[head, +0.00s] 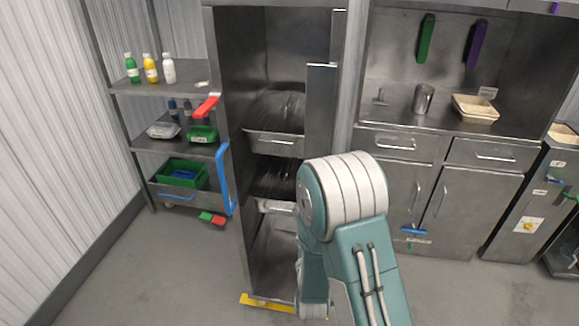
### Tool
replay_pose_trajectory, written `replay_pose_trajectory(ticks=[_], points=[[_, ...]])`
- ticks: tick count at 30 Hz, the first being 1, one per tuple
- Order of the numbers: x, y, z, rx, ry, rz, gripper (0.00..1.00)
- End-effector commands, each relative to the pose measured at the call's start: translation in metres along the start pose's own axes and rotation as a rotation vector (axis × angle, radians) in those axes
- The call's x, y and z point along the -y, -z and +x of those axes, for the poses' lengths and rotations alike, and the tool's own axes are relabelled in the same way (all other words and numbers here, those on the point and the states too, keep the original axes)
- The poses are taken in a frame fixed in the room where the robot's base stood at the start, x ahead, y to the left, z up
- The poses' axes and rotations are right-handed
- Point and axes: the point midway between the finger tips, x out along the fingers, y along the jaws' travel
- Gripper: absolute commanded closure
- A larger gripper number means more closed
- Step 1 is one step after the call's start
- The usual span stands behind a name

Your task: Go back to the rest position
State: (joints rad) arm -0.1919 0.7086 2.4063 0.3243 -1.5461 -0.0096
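My arm, teal and white, rises from the bottom of the head view and bends in front of the tall metal cabinet (233,170). My gripper is not visible; the far end of the arm is hidden or out of sight. Lower down, another tray edge (275,206) shows, partly hidden by my arm.
Left stands a shelf unit (160,88) with bottles and boxes. Right is a steel counter (445,125) with a metal cup (423,99) and tan containers (475,108). Floor (160,270) is clear at front left.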

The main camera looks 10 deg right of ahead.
Motion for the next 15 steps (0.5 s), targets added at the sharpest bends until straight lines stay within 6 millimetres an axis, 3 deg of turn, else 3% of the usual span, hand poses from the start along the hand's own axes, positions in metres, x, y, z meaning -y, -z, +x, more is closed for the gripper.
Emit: replay_pose_trajectory(ticks=[5, 10, 15], points=[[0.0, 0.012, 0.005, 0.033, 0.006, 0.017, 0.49], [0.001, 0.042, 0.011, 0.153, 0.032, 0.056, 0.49], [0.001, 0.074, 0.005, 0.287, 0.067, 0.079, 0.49]])
